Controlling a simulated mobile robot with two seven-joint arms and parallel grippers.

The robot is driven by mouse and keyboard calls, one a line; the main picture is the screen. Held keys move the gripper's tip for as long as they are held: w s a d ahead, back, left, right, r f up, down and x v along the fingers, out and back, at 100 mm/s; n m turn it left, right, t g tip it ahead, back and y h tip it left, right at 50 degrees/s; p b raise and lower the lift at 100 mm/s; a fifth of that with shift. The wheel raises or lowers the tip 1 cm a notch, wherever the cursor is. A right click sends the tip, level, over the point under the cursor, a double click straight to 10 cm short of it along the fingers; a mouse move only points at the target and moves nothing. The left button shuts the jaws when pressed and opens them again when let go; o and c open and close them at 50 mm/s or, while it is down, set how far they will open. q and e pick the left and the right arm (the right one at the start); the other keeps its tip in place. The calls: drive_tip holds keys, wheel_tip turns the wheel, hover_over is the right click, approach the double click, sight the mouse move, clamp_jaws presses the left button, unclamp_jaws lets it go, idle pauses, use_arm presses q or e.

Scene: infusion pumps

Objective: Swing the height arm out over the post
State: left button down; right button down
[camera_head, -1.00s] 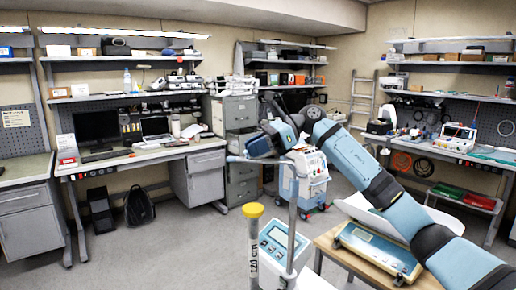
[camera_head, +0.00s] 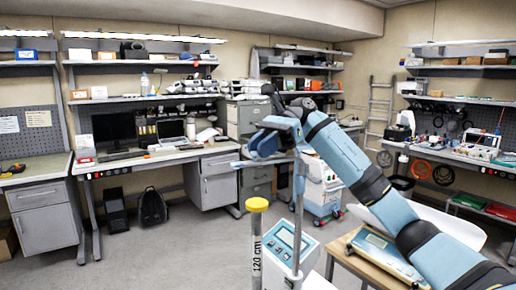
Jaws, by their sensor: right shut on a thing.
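My right gripper (camera_head: 270,148) is shut on the grey height arm (camera_head: 245,162), near the top of the upright column (camera_head: 299,195) of a white scale with a blue display panel (camera_head: 287,243). The height arm points left from the column, and its free end shows left of the gripper. The post (camera_head: 257,245) is upright, with a yellow cap and a "120 cm" mark, left of the column. In the picture the height arm passes above the yellow cap with a gap; I cannot tell whether it is directly over it. The gripper hides part of the height arm. My left gripper is out of view.
A white wheeled cart (camera_head: 322,190) is behind the column. Workbenches line the walls. The floor (camera_head: 180,255) at left is clear.

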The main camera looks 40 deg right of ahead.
idle(0.4)
drive_tip(key=c, duration=1.1)
unclamp_jaws()
drive_tip(key=shift+s, duration=0.1)
drive_tip(key=b+v, duration=0.1)
drive_tip(key=v, duration=1.2)
drive_tip(key=shift+d+r, duration=0.2)
drive_tip(key=shift+d, duration=0.15)
drive_tip(key=shift+f, duration=0.1)
